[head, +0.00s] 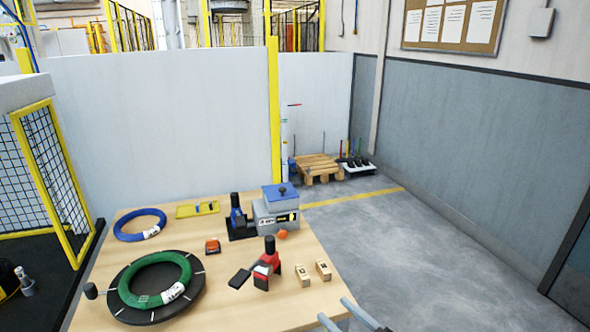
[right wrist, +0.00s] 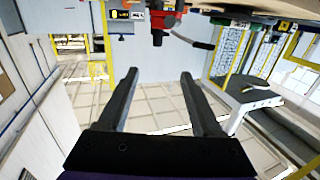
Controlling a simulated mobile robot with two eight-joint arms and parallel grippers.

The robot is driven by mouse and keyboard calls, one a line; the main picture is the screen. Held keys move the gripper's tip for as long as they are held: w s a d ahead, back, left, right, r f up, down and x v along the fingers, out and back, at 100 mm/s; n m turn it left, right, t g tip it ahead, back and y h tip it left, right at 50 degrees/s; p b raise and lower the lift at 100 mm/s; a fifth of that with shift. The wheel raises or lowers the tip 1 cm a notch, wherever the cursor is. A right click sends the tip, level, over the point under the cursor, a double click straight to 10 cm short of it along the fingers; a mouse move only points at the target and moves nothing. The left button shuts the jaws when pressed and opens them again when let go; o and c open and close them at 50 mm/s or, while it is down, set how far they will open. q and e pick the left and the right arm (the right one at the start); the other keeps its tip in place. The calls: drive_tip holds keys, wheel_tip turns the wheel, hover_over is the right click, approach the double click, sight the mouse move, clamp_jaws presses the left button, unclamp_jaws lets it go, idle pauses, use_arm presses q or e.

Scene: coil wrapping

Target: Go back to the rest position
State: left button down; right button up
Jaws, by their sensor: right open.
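My right gripper (head: 334,308) shows at the bottom edge of the head view, by the table's near right corner. It is open. In the right wrist view its two fingers (right wrist: 160,74) stand apart with nothing between them. That view looks upside down, with the red and black tool (right wrist: 166,18) at its top, apart from the fingers. My left gripper is in neither view. On the wooden table (head: 225,285), a green coil (head: 126,287) lies on a black round turntable (head: 197,287). A blue coil (head: 126,235) lies behind it.
A red and black tool (head: 270,262), two wooden blocks (head: 302,276), a grey machine with a blue top (head: 272,212), a blue and black tool (head: 237,222), an orange item (head: 212,246) and a yellow level (head: 198,209) stand on the table. Floor (head: 400,260) to the right is clear.

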drive_tip(key=s+a+f+g+p, duration=0.2)
drive_tip(key=s+a+g+p, duration=0.1)
drive_tip(key=s+g, duration=0.15)
use_arm(q)
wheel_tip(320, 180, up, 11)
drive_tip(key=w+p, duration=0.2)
drive_tip(key=p, duration=0.4)
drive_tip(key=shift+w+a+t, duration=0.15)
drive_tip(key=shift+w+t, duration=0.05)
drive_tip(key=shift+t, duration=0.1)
use_arm(e)
drive_tip(key=s+d+f+m+g+h, duration=0.3)
drive_tip(key=s+d+m+h, duration=0.3)
drive_tip(key=s+d+h, duration=0.3)
drive_tip(key=s+d+g, duration=0.1)
drive_tip(key=s, duration=0.3)
drive_tip(key=shift+m+h, duration=0.4)
drive_tip(key=shift+d+f+g, duration=0.1)
drive_tip(key=shift+g, duration=0.15)
